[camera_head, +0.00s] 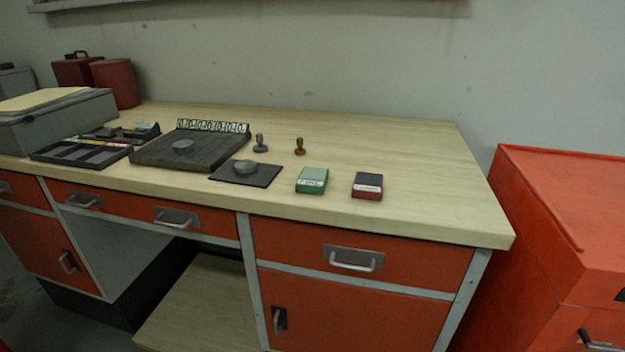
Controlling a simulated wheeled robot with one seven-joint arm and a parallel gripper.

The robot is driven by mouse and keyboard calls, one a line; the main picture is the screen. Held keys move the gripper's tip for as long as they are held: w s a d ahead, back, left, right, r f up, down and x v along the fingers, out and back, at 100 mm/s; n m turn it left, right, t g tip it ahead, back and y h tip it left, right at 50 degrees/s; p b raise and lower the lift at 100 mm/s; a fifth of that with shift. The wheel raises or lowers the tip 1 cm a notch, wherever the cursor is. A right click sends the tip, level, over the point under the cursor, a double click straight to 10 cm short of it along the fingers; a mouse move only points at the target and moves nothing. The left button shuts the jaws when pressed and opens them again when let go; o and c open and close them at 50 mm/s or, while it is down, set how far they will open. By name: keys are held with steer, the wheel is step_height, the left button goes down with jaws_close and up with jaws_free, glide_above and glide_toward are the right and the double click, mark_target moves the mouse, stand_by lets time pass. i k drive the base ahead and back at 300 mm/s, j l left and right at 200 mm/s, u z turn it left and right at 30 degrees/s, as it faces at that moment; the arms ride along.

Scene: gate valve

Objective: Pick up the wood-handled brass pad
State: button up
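A small upright stamp with a brown, wood-like handle (299,145) stands on the light wooden desktop (400,150), right of centre; it best matches the wood-handled brass pad. Its base is too small to tell whether it is brass. A similar dark grey stamp (261,143) stands a little to its left, apart from it. My gripper is not in view.
Nearer the front edge are a green box (312,180), a red box with dark top (367,186) and a dark mat with a round grey piece (245,168). A dark board (185,150) lies left. Desktop to the right is clear; an orange cabinet (565,230) stands beyond.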

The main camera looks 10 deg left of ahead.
mark_target(299, 150)
steer(key=i+j+z, duration=0.1)
steer(key=j, duration=0.35)
steer(key=i+j+z, duration=0.1)
steer(key=j, duration=0.35)
steer(key=i+j, duration=0.1)
steer(key=j, duration=0.35)
steer(key=i+j+z, duration=0.15)
steer(key=j, duration=0.3)
